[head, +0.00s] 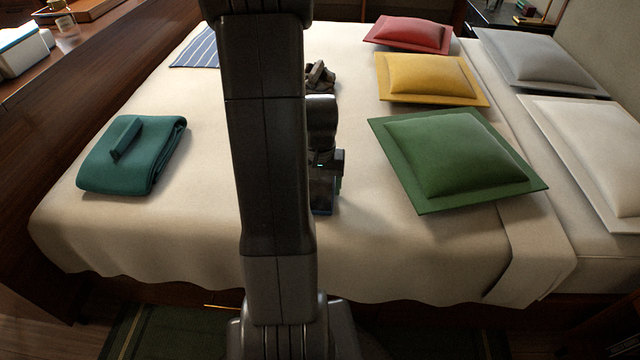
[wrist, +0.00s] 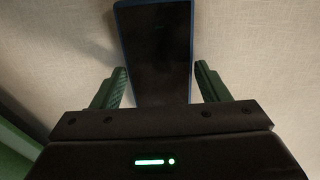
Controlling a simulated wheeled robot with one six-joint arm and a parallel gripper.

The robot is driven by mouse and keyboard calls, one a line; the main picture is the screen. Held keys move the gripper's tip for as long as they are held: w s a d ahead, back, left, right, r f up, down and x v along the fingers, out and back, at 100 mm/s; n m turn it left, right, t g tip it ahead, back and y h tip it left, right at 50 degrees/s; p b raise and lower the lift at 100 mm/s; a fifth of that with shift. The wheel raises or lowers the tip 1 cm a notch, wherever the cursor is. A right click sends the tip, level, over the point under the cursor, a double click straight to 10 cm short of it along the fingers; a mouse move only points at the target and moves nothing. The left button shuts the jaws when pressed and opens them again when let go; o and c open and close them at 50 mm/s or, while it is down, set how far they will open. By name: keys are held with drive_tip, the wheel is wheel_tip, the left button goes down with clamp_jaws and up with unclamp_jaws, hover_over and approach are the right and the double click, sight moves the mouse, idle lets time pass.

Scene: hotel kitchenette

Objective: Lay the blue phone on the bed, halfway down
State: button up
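The blue phone (wrist: 158,50) has a dark screen facing up and a thin blue rim. In the wrist view it lies between the two green fingers of my gripper (wrist: 161,82), against the pale bedspread. The fingers are apart, with a small gap beside the phone at the right; at the left I cannot tell whether finger and phone touch. In the head view my gripper (head: 324,200) points down low over the middle of the bed (head: 200,225). Only a sliver of blue shows beside it there; my arm hides the rest.
A folded teal blanket (head: 130,165) lies left on the bed. Red (head: 410,34), yellow (head: 430,77) and green (head: 455,155) cushions lie right, beside pale pillows (head: 585,150). A striped blue cloth (head: 197,50) and a brown object (head: 320,75) lie farther back. The front is bare.

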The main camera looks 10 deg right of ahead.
sight(320, 189)
drive_tip(key=shift+o, duration=1.4)
wheel_tip(320, 189, up, 12)
drive_tip(key=p, duration=0.4)
drive_tip(key=shift+r, duration=0.2)
drive_tip(key=shift+f, duration=0.15)
wheel_tip(320, 189, down, 12)
drive_tip(key=b, duration=0.4)
drive_tip(key=shift+r+p, duration=0.75)
drive_tip(key=shift+r, duration=1.2)
